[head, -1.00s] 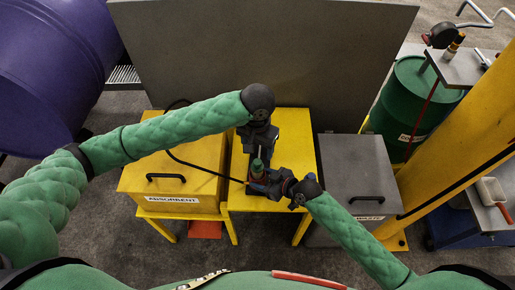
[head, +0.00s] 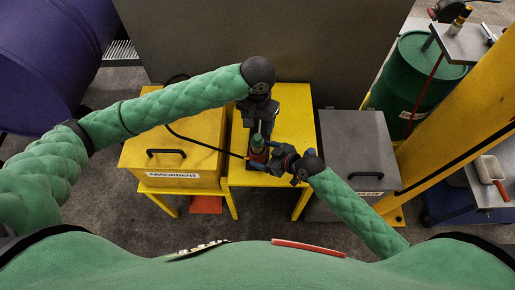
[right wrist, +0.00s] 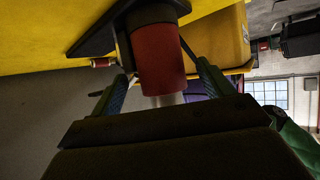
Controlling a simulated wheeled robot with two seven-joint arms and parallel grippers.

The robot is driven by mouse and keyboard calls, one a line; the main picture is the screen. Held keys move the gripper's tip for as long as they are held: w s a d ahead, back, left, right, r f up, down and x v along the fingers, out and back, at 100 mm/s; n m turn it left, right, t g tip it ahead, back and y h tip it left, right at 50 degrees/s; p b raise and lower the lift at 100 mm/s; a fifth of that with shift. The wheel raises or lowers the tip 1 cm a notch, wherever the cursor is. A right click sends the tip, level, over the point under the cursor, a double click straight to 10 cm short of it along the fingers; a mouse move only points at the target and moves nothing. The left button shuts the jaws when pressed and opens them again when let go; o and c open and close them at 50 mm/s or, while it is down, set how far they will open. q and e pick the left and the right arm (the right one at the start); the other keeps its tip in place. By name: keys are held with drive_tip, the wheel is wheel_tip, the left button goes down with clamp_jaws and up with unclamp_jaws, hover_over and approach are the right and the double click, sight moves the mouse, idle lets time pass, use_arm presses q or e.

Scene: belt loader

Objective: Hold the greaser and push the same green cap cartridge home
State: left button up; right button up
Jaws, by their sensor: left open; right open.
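The greaser (head: 258,156) stands upright on the yellow table, a small red body with a green cap (head: 257,141) at its top. In the right wrist view a red cylinder (right wrist: 160,58), seemingly its body, has a pale end towards the camera. My right gripper (head: 272,166) is at the greaser's right side. In the right wrist view its open fingers (right wrist: 164,72) lie either side of the red cylinder; contact cannot be told. My left gripper (head: 261,124) is open, pointing down just above and behind the green cap. Whether it touches the cap is hidden.
The yellow absorbent bin (head: 172,160) stands left of the yellow table (head: 298,115), and a grey waste bin (head: 357,150) right of it. A grey panel (head: 270,40) rises behind. A dark hose crosses from the left to the greaser. A yellow post (head: 470,110) stands at right.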

drive_tip(key=v, duration=0.6)
drive_tip(key=shift+s+d, duration=0.15)
drive_tip(key=shift+s, duration=0.05)
drive_tip(key=shift+r, duration=0.1)
